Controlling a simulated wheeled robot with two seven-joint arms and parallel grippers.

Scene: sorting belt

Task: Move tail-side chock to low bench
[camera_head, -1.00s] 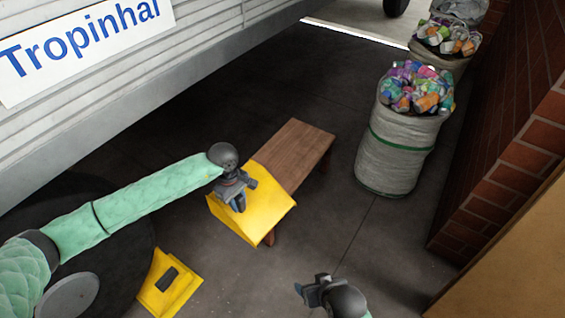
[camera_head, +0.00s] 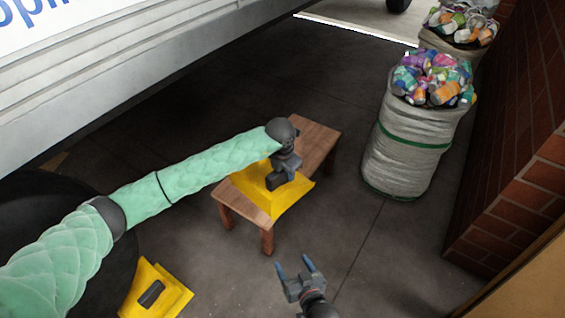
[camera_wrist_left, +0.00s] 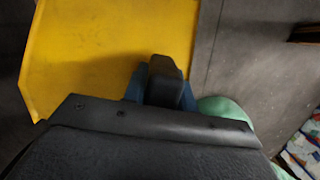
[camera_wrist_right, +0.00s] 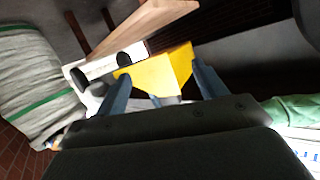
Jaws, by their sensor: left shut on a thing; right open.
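A yellow chock (camera_head: 294,199) with a dark handle is in my left gripper (camera_head: 281,178), at the top of the low wooden bench (camera_head: 315,142). I cannot tell whether its underside touches the bench. The left wrist view shows the blue fingers (camera_wrist_left: 163,90) around the handle, with the yellow face (camera_wrist_left: 95,55) beyond. A second yellow chock (camera_head: 172,284) sits on the floor by the dark wheel at lower left. My right gripper (camera_head: 296,264) is open and empty, in front of the bench. The right wrist view shows the held chock (camera_wrist_right: 155,75) beyond its fingers (camera_wrist_right: 162,90).
The dark wheel (camera_head: 60,225) and a white trailer side (camera_head: 160,70) are at left. Sacks of crushed cans (camera_head: 408,150) stand at right before a brick wall (camera_head: 510,170). Floor between the bench and the nearer sack is clear.

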